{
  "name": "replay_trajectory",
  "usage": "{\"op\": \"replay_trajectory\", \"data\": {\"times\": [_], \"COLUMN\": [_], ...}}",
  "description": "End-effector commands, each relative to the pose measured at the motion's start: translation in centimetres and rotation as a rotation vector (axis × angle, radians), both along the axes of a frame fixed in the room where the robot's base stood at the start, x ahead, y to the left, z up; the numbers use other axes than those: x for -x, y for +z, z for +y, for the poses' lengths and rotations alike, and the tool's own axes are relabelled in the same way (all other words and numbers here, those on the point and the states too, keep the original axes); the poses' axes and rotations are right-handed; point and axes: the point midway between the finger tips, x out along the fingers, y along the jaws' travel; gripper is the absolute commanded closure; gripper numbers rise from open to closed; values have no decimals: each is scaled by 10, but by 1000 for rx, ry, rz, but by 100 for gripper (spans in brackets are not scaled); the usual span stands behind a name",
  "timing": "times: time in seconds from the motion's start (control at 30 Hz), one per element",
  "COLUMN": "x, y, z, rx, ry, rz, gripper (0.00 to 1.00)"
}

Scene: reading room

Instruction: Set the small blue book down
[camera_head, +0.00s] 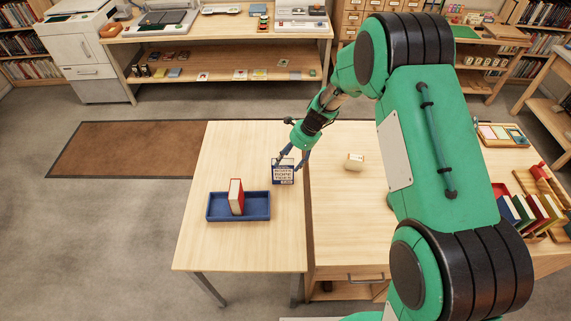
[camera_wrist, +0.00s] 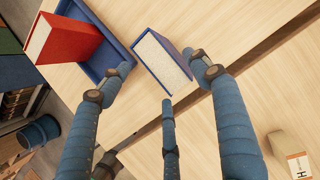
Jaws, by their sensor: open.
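The small blue book (camera_head: 283,173) stands upright on the pale table (camera_head: 215,145), just right of the blue tray (camera_head: 225,217). Its cover carries white lettering. In the wrist view the blue book (camera_wrist: 162,62) shows its pale page edges, close to the blue tray's wall. My gripper (camera_head: 291,160) is above the book. In the wrist view my gripper (camera_wrist: 164,80) has its fingers spread, with the book between and just beyond the fingertips. Whether any finger touches the book I cannot tell.
A red book (camera_head: 236,196) stands in the blue tray. A small cream block (camera_head: 354,161) lies on the adjoining wooden desk (camera_head: 340,215). Several coloured books (camera_head: 530,213) stand in a rack at the right. The table's front left is bare.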

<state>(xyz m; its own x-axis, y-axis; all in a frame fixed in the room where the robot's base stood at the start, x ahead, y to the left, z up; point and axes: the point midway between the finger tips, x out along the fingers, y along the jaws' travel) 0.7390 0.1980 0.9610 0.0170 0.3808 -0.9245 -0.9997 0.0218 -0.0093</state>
Motion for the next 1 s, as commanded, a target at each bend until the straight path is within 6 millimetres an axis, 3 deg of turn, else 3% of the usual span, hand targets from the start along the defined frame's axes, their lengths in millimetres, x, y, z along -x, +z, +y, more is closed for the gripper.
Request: {"op": "replay_trajectory", "data": {"times": [1.0], "x": [1], "y": [9], "z": [-2], "rx": [2], "ry": [12], "rz": [-8], "gripper": [37]}}
